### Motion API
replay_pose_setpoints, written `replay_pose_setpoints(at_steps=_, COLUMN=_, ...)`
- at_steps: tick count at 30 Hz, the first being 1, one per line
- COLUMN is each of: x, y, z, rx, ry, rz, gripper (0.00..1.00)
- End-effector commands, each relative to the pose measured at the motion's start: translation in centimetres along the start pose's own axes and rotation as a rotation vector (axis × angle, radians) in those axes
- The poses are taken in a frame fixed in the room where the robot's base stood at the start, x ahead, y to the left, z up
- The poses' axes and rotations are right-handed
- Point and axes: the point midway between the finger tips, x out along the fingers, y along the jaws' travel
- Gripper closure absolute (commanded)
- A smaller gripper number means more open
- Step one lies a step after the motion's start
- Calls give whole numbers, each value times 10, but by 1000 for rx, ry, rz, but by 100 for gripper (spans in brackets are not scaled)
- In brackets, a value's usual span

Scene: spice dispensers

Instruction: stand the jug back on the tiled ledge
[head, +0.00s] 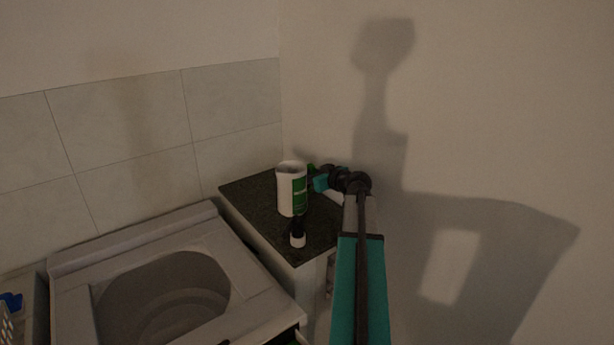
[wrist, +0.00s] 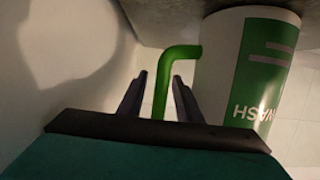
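The jug (head: 287,199) is white with a green label and stands upright on the dark speckled ledge top (head: 252,192) in the corner. In the wrist view the jug (wrist: 258,70) appears upside down, its base close to the grey surface; I cannot tell there if they touch. Its green handle (wrist: 162,85) lies between the two dark fingers of my gripper (wrist: 160,88). The fingers are apart, with a gap at least on the left side of the handle. In the head view my gripper (head: 318,183) is just right of the jug, its fingertips partly hidden.
A small black and white bottle (head: 298,232) stands on the ledge in front of the jug. A top-loading washer with an open drum (head: 165,290) is at the left. A tiled wall (head: 235,110) is behind, and a plain wall (head: 480,120) is close on the right.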

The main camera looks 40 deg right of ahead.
Motion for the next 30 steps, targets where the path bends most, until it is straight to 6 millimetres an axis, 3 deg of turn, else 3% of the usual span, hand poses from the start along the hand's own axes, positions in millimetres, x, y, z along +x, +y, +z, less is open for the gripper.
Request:
replay_pose_setpoints(at_steps=8, x=-26, y=-1, z=1, rx=-1, ry=1, rz=1, gripper=68)
replay_pose_setpoints(at_steps=21, x=-96, y=-1, z=1, rx=-1, ry=1, rz=2, gripper=68)
replay_pose_setpoints(at_steps=30, x=-119, y=0, z=-1, rx=0, ry=1, rz=0, gripper=68)
